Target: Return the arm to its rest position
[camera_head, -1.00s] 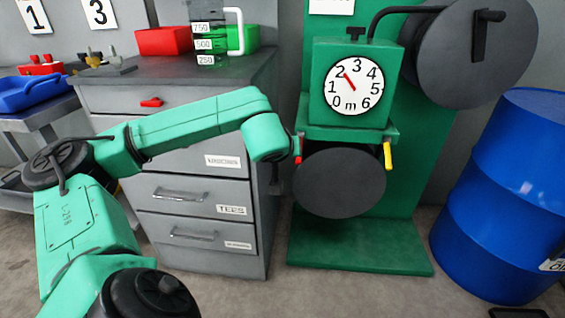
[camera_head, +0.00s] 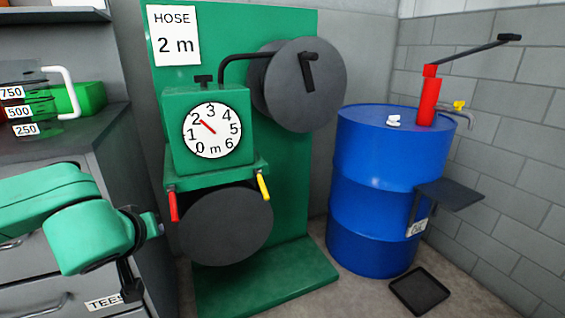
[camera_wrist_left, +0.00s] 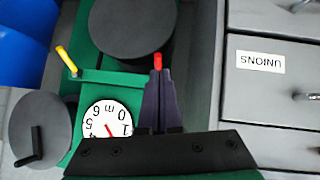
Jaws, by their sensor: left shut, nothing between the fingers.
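My left arm comes in from the left in the head view, and its gripper (camera_head: 158,226) is beside the lower end of the red lever (camera_head: 173,206) on the green hose machine (camera_head: 208,174). In the left wrist view the gripper (camera_wrist_left: 157,76) is shut and empty, its dark fingers together. The red lever's tip (camera_wrist_left: 157,61) shows just beyond the fingertips; I cannot tell whether they touch. The dial (camera_head: 212,130) has its red needle near 2. A yellow lever (camera_head: 263,187) is on the machine's right side. My right gripper is not in view.
A grey drawer cabinet (camera_head: 130,190) stands close to my left arm. A dark reel (camera_head: 228,228) hangs below the dial, and another (camera_head: 312,85) is above. A blue drum (camera_head: 375,190) with a red pump (camera_head: 428,100) stands right. A black tray (camera_head: 419,290) lies on the floor.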

